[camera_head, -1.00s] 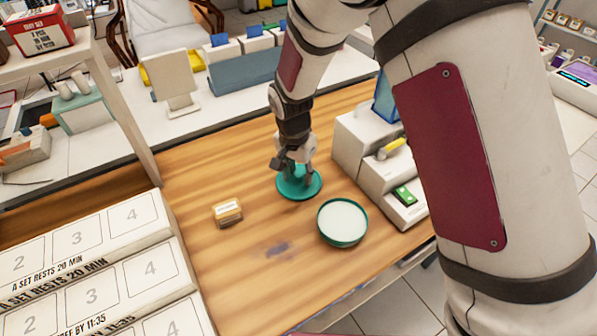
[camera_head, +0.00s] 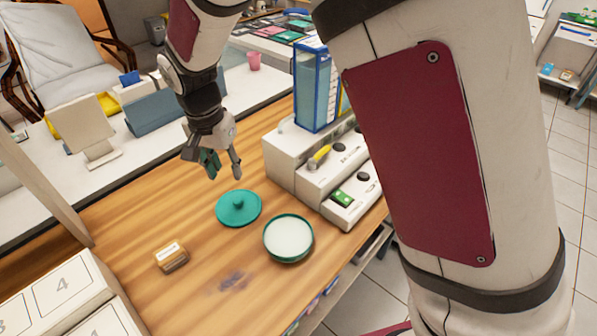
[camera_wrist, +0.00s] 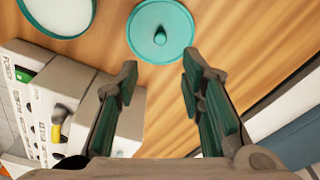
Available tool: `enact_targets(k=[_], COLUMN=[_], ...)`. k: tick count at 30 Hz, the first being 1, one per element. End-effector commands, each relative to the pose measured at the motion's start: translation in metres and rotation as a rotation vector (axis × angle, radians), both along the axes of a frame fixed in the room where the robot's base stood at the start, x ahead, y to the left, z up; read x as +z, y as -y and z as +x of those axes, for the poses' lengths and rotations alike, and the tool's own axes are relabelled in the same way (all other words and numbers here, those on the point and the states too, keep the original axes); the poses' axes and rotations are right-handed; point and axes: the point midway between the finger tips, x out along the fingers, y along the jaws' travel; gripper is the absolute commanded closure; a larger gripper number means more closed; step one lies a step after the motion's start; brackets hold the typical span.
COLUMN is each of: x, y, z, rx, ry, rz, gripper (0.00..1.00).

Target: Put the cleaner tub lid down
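The cleaner tub lid (camera_head: 239,207) is a round teal disc with a small knob on top. It lies flat, knob up, on the wooden table, and it also shows at the top of the wrist view (camera_wrist: 160,31). The open cleaner tub (camera_head: 288,239), teal with a white inside, stands beside it to the lower right; part of it shows in the wrist view (camera_wrist: 62,4). My gripper (camera_head: 223,172) is above and behind the lid, apart from it. Its fingers are spread with nothing between them.
A pale stepped unit (camera_head: 310,165) with knobs and a green piece stands right of the lid, with a blue-edged clear box (camera_head: 313,86) on it. A small wooden block (camera_head: 171,256) lies to the left. White numbered trays (camera_head: 62,290) are at lower left. The wood between is clear.

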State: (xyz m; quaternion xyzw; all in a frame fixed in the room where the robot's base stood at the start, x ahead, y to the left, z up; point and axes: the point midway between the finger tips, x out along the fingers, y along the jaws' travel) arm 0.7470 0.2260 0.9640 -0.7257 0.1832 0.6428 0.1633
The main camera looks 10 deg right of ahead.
Motion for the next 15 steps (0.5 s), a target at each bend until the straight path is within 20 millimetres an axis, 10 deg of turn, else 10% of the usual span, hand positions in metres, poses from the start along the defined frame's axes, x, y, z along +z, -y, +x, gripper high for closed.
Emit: enact_targets(k=[8, 15], x=[0.02, 0.092], y=[0.017, 0.09], z=[-0.005, -0.048], rx=[0.015, 0.111], ry=[0.007, 0.034], rz=[0.01, 0.042], gripper=[0.64, 0.64])
